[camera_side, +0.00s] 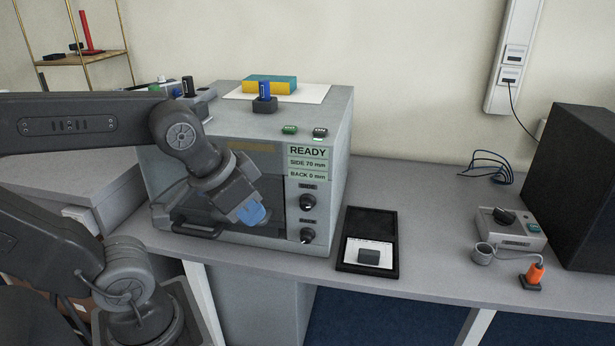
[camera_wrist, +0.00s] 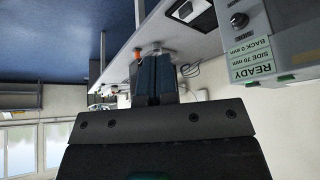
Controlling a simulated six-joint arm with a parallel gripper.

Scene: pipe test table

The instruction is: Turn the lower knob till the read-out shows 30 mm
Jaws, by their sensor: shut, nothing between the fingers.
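The lower knob (camera_side: 307,236), labelled BACK, is a dark round knob near the bottom right of the grey machine's front. The upper knob (camera_side: 307,202), labelled SIDE, is above it. The green read-out (camera_side: 307,163) shows READY, SIDE 70 mm and BACK 0 mm. The read-out also shows upside down in the wrist view (camera_wrist: 250,60), with one knob (camera_wrist: 238,20) beyond it. My gripper (camera_side: 252,214), with blue fingers, is in front of the machine's door, left of both knobs and touching neither. Its fingers (camera_wrist: 155,78) are shut and empty.
The grey machine (camera_side: 345,130) stands on the table (camera_side: 420,260), with green and black buttons and a blue-topped piece on top. A black open case (camera_side: 370,225) lies right of it. A small grey device (camera_side: 510,228) and an orange-handled tool (camera_side: 535,274) are farther right.

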